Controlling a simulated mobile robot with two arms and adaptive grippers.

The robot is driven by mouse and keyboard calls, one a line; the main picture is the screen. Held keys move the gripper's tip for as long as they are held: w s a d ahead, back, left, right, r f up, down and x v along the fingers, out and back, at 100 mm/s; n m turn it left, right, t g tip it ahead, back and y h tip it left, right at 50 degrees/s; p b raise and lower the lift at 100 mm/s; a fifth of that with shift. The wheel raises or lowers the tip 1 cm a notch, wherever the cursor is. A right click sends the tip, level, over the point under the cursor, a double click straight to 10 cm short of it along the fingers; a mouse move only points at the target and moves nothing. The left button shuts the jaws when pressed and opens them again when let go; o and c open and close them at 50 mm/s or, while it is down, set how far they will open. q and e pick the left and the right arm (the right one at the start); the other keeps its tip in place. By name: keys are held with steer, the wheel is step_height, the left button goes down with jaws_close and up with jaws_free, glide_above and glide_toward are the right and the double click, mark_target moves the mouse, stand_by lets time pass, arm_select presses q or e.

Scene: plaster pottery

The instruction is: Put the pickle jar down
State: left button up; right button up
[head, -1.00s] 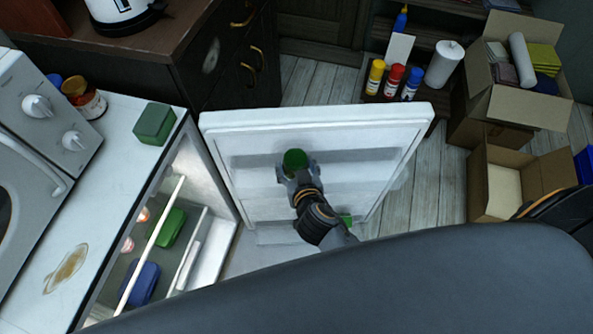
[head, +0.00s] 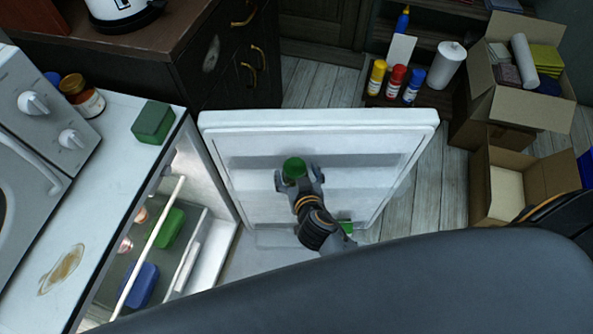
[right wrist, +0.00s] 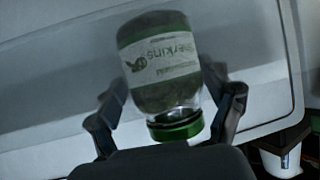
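The pickle jar, with a green lid (head: 294,168), is upright at the upper shelf of the open fridge door (head: 385,200). In the right wrist view the jar (right wrist: 165,65) shows a pale label partly reading "erkins". My right gripper (head: 298,176) is open around the jar, one finger on each side. In the right wrist view gaps show between the fingers and the lid. The jar's base is hidden in the head view, so its contact with the shelf cannot be told. My left gripper is not in view.
The fridge interior holds a green box (head: 168,228) and a blue box (head: 140,284). The counter (head: 105,165) holds a green container (head: 153,122) and a jar (head: 82,96). Cardboard boxes (head: 530,180) stand at right.

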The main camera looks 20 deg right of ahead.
steer(key=shift+a+r, duration=0.1)
steer(key=shift+r+p, duration=0.55)
steer(key=shift+p, duration=0.05)
steer(key=b+v, duration=0.1)
steer(key=v, duration=1)
steer(key=shift+s, duration=0.45)
steer(key=s+d+f+n+g+y, duration=0.1)
steer(key=s+f+n+g, duration=0.3)
steer(key=f, duration=1)
steer(key=s+d+f+g, duration=0.15)
steer(key=s+f, duration=0.35)
steer(key=f, duration=0.8)
steer(key=s+d+f+g, duration=0.2)
steer(key=s+d+f, duration=0.2)
steer(key=s+f, duration=0.3)
steer(key=s+d+f+g, duration=0.3)
steer(key=s+f, duration=0.4)
steer(key=s, duration=0.4)
steer(key=shift+d+f+m+g, duration=0.3)
steer(key=shift+d+f+g, duration=0.1)
steer(key=shift+d, duration=0.4)
